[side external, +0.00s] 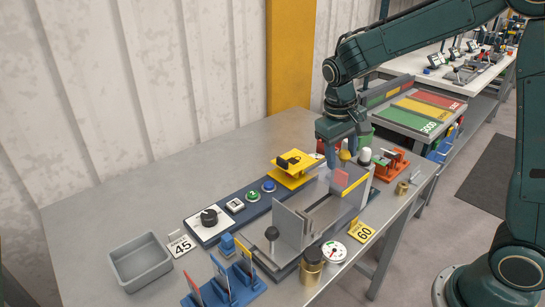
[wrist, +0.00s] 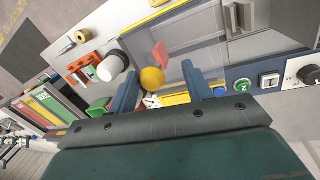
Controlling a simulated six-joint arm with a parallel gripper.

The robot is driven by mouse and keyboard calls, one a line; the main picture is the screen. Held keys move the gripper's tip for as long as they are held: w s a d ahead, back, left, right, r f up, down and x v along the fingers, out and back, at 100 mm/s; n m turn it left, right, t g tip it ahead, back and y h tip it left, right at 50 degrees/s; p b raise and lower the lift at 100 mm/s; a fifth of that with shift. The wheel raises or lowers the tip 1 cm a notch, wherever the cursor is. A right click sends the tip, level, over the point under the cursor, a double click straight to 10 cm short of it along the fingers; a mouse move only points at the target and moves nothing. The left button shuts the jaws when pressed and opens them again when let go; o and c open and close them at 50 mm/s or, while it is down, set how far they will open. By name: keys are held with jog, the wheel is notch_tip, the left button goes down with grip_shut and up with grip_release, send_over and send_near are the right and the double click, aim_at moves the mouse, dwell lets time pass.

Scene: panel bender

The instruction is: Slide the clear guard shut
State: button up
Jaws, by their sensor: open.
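The clear guard (side external: 352,176) is a see-through panel with a red patch, standing over the right part of the bender bed (side external: 322,214) in the side external view. In the wrist view the guard (wrist: 200,40) spans the upper middle, with its red patch near its left edge. A round yellow knob (wrist: 152,79) sits by the guard's lower left corner. My gripper (side external: 343,156) is above the far right end of the bender, pointing down. In the wrist view my gripper (wrist: 160,76) is open, its blue fingers on either side of the yellow knob. I cannot tell whether they touch it.
A white-capped post (wrist: 112,67) and an orange fixture (wrist: 82,67) stand left of the gripper in the wrist view. A yellow stand (side external: 292,168) is behind the bender. A control strip with a black dial (side external: 209,216) and a grey bin (side external: 140,262) lie left. The table's back left is clear.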

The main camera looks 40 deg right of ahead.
aim_at(330, 175)
jog(key=shift+a, duration=0.55)
jog(key=a+r, duration=0.3)
jog(key=r, duration=1)
jog(key=shift+w+r, duration=0.2)
jog(key=shift+r, duration=0.05)
jog(key=shift+a, duration=0.15)
jog(key=s+d+r+n+t, duration=0.1)
jog(key=s+d+t, duration=0.25)
jog(key=s, duration=0.65)
jog(key=s+a+f+n+t+y, duration=0.1)
jog(key=s+a+f+t+y, duration=0.1)
jog(key=s, duration=0.7)
notch_tip(330, 175, down, 2)
jog(key=shift+s+a+f, duration=0.15)
jog(key=shift+s+a, duration=0.1)
jog(key=shift+a, duration=0.25)
jog(key=shift+s+a+f+t, duration=0.25)
jog(key=shift+s, duration=0.1)
